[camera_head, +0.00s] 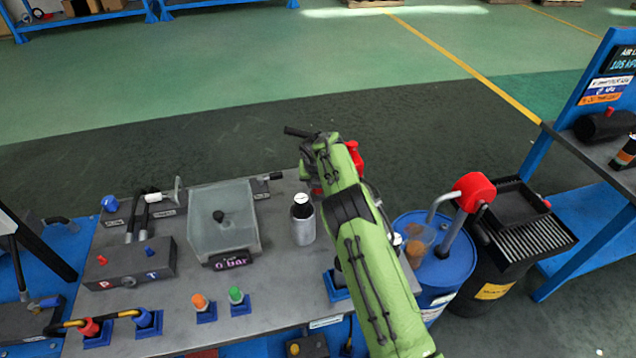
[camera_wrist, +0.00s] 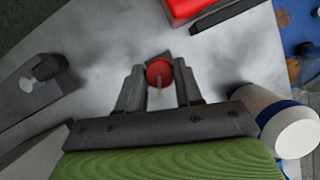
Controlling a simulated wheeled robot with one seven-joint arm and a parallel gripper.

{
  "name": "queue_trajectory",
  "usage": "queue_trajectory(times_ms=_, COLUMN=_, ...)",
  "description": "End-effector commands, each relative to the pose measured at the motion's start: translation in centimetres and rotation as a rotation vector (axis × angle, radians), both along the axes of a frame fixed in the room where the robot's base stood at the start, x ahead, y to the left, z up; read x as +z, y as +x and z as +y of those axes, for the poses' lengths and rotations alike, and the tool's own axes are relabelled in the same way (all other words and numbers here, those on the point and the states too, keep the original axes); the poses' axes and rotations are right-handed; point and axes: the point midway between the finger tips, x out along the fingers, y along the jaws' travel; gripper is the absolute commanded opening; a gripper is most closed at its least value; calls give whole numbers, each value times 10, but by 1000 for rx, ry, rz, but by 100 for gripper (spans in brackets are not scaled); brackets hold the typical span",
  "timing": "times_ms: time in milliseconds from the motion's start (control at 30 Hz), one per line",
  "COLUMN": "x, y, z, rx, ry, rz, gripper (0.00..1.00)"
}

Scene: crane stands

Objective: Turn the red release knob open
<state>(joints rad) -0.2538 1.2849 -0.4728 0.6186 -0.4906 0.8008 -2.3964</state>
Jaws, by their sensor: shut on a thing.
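The red release knob (camera_wrist: 160,72) shows in the wrist view as a small round red cap with a pale line across its lower half. My gripper (camera_wrist: 160,85) is shut on it, one dark finger on each side. In the head view my green arm reaches over the right part of the grey bench (camera_head: 275,290). The arm hides the knob and most of my gripper there. The knob's base is largely hidden.
A grey bottle (camera_head: 303,222) stands left of my arm. A clear tank (camera_head: 222,235) with a "0 bar" display is further left. A blue drum (camera_head: 445,262) stands right of the bench. In the wrist view, a white-and-blue cylinder (camera_wrist: 285,125) is close on the right.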

Motion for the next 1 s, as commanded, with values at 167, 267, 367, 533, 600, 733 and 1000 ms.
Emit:
queue_trajectory(times_ms=167, x=1, y=0, z=2, rx=-164, ry=0, rz=1, gripper=5)
queue_trajectory(times_ms=267, x=1, y=0, z=2, rx=-250, ry=1, rz=1, gripper=5)
queue_trajectory(times_ms=367, x=0, y=0, z=2, rx=-297, ry=1, rz=1, gripper=5)
queue_trajectory(times_ms=533, x=0, y=0, z=2, rx=-348, ry=1, rz=1, gripper=5)
queue_trajectory(times_ms=600, x=0, y=0, z=2, rx=-365, ry=2, rz=1, gripper=5)
queue_trajectory(times_ms=733, x=0, y=0, z=2, rx=-389, ry=2, rz=1, gripper=5)
queue_trajectory(times_ms=1000, x=-1, y=0, z=3, rx=-417, ry=0, rz=2, gripper=5)
